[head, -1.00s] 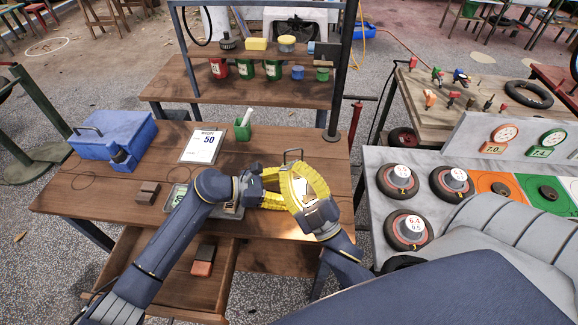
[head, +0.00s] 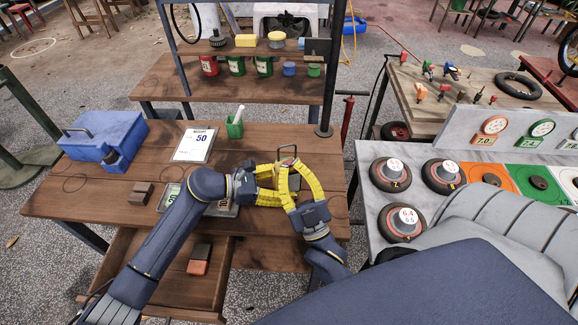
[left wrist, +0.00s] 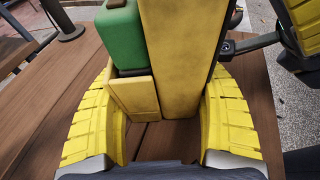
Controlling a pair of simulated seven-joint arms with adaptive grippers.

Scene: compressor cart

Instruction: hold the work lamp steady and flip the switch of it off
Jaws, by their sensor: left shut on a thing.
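The work lamp (head: 294,183) stands near the right front of the wooden table, its dark handle at the top and its face mostly hidden by my fingers. In the left wrist view its yellow body (left wrist: 180,60) fills the middle, with a green block beside it on the left. My left gripper (head: 279,186) is shut on the lamp, one yellow finger on each side. My right gripper (head: 292,168) is open, its spread fingers pointing up at the lamp's right side. A finger of it shows at top right in the left wrist view. I cannot make out the switch.
A drawer stands open at the front. A grey bench with wheels (head: 443,175) is on the right.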

